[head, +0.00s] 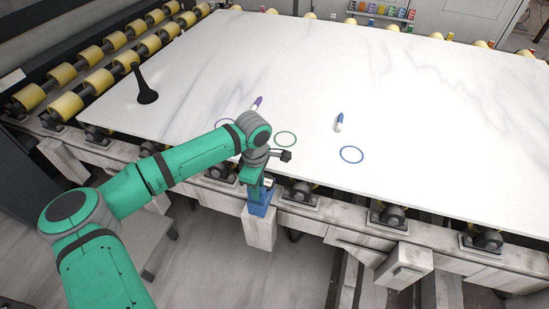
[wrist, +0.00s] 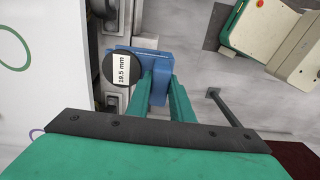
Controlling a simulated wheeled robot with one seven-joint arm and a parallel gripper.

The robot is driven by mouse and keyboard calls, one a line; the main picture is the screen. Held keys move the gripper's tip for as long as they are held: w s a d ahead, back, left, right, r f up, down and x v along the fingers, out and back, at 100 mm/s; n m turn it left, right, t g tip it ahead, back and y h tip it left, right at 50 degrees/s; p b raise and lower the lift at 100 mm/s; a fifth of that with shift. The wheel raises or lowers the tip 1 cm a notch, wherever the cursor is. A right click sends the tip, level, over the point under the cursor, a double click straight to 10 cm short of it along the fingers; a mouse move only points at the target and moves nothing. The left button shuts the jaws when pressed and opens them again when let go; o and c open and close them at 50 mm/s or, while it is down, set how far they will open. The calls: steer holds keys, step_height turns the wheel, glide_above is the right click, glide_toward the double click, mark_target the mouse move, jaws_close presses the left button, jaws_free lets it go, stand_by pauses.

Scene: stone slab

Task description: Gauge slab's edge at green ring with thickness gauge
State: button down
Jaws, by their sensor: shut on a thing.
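The white stone slab (head: 420,110) lies on the roller table, and its left part shows in the wrist view (wrist: 60,90). A green ring (head: 285,138) is marked on it near the front edge, partly in the wrist view too (wrist: 25,60). My gripper (head: 259,183) is shut on the blue thickness gauge (head: 260,205), just outside the front edge, below the green ring in the picture. In the wrist view my gripper's fingers (wrist: 162,90) hold the blue gauge (wrist: 160,62); its round dial reads 19.5 mm. The gauge looks apart from the slab.
A blue ring (head: 352,155) and a purple ring (head: 224,123) flank the green one. A blue-tipped marker (head: 339,122), a purple-tipped marker (head: 257,103) and a black stand-like object (head: 146,92) are on the slab. Bearing blocks (head: 300,194) line the frame below the edge.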

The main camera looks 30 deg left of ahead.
steer(key=shift+s+d, duration=0.15)
steer(key=shift+s, duration=0.25)
steer(key=shift+w+r, duration=0.1)
steer(key=shift+r, duration=4.95)
